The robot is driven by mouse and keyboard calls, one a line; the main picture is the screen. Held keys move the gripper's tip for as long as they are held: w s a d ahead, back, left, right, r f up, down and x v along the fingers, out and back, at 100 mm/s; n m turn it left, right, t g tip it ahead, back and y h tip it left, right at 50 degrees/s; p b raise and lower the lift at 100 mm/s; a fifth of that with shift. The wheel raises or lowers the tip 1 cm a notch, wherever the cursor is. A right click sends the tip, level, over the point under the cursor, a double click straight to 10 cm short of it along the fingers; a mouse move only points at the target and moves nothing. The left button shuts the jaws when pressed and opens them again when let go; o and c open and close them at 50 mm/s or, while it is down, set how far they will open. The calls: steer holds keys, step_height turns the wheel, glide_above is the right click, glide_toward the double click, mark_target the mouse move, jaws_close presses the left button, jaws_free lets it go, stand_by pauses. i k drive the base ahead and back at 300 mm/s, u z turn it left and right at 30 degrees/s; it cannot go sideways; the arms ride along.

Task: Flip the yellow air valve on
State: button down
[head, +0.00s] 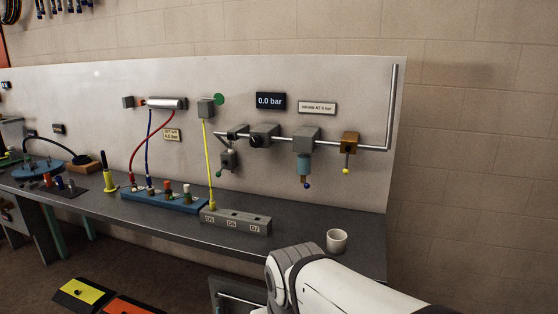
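The air valve is a brass-coloured block (349,143) on the grey pipe at the right of the back panel. Its thin lever hangs straight down and ends in a yellow knob (346,171). A dark display (270,101) to the upper left reads 0.0 bar. My white and grey arm shows at the bottom, right of centre, in front of the bench and well below the valve. My gripper is not in view.
A regulator with a blue-grey bowl (303,166) hangs left of the valve. A white cup (337,240) stands near the bench's right end (370,262). A grey block (236,221) with a yellow hose (208,160) and a blue manifold (165,201) stand further left.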

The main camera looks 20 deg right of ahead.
mark_target(346, 171)
steer(key=z, duration=0.2)
steer(key=i, duration=0.85)
steer(key=z, duration=0.6)
